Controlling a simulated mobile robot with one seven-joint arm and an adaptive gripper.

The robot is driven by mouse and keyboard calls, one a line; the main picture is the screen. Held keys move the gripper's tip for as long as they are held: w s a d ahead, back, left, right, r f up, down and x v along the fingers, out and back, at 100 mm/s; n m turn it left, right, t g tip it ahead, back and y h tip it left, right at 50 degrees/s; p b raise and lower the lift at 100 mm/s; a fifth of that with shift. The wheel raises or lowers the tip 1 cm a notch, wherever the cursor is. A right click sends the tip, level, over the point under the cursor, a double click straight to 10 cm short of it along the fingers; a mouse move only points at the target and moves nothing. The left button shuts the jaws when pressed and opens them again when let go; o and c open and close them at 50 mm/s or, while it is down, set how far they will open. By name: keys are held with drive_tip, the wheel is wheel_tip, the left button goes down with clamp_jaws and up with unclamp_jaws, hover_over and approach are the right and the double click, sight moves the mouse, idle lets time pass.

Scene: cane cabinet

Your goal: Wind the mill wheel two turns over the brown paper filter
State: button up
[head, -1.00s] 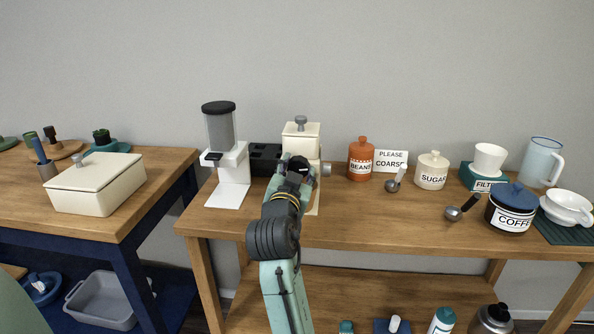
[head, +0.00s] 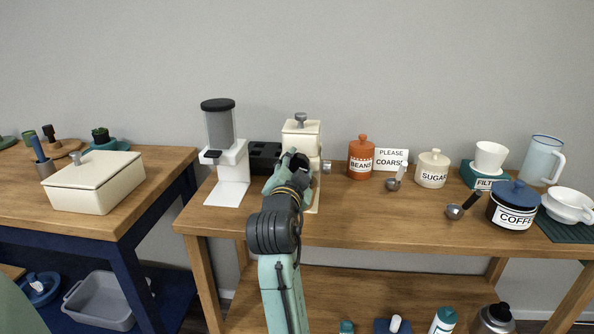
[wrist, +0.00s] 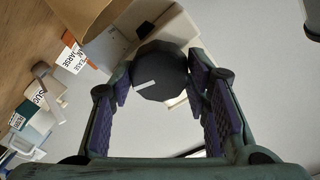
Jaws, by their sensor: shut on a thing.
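The cream mill (head: 302,140) with a grey top knob stands on the wooden table, left of the orange beans jar. Its dark, many-sided wheel (wrist: 160,73) with a white mark sits between my fingers in the wrist view; my arm hides it in the head view. My gripper (head: 292,158) is at the mill's front, and my gripper (wrist: 162,82) is shut on the wheel. A tan-brown surface (wrist: 98,18) shows beside the mill in the wrist view; I cannot tell whether it is the paper filter. No brown filter is clear in the head view.
A white stand with a clear hopper (head: 220,130) and a dark box (head: 264,156) are left of the mill. The beans jar (head: 361,160), a "PLEASE COARSE" card (head: 391,158), scoops and jars are right. Bare tabletop (head: 385,222) lies in front of them.

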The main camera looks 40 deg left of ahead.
drive_tip(key=m+b, duration=0.1)
drive_tip(key=m, duration=0.3)
drive_tip(key=shift+f+m+g+y+b, duration=0.1)
drive_tip(key=shift+m+g+y+b, duration=0.15)
drive_tip(key=shift+m+b, duration=2.05)
drive_tip(key=shift+m+g+y+b, duration=0.2)
drive_tip(key=shift+m+b, duration=0.55)
drive_tip(key=shift+m, duration=2.95)
drive_tip(key=shift+d, duration=0.1)
drive_tip(key=o, duration=1.2)
drive_tip(key=shift+c, duration=0.2)
